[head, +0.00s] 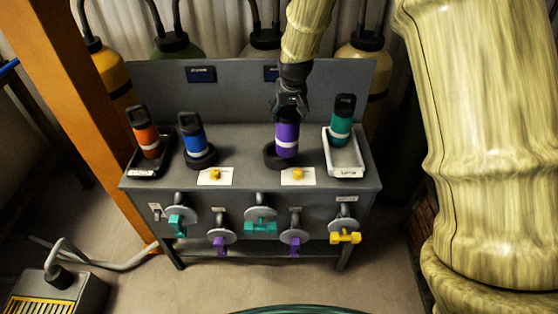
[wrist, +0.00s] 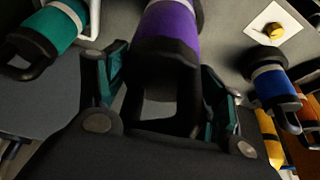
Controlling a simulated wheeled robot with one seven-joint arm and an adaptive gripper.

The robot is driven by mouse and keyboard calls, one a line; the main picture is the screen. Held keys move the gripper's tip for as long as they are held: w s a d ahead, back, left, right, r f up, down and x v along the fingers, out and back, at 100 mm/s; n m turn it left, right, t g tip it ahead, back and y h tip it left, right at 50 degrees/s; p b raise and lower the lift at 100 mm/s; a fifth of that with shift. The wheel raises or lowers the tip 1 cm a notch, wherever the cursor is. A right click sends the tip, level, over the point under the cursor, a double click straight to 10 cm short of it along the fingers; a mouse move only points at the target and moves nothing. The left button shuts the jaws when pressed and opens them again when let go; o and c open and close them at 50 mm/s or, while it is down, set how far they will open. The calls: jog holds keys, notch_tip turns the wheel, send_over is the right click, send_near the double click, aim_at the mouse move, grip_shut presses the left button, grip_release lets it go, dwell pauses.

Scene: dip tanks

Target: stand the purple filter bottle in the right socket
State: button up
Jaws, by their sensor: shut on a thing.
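The purple filter bottle (head: 287,138) has a white band and a black top with a loop handle. It is upright in the head view, its base at the right socket (head: 273,157), a black ring on the bench; I cannot tell if it is fully seated. My gripper (head: 290,98) is above it, shut on its black top. In the wrist view the bottle (wrist: 172,30) lies between the fingers of my gripper (wrist: 170,95). The left socket (head: 201,160) holds a blue bottle (head: 193,136).
An orange bottle (head: 145,135) stands in a black tray at the left. A teal bottle (head: 342,120) stands in a white tray (head: 345,160) close to the right of the purple one. Yellow knobs sit on white cards at the bench front. A panel (head: 240,85) rises behind.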

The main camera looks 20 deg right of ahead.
jog(key=w+a+r+n+y, duration=0.1)
jog(key=w+a+r+n, duration=0.1)
jog(key=w+n, duration=0.15)
notch_tip(320, 180, down, 9)
jog(key=p, duration=0.3)
jog(key=shift+w+f, duration=0.2)
jog(key=shift+w, duration=0.1)
dwell(0.3)
jog(key=shift+f+m, duration=0.1)
jog(key=shift+m, duration=0.15)
jog(key=o, duration=1.9)
jog(key=shift+f, duration=0.1)
jog(key=shift+o, duration=0.2)
jog(key=shift+r, duration=0.25)
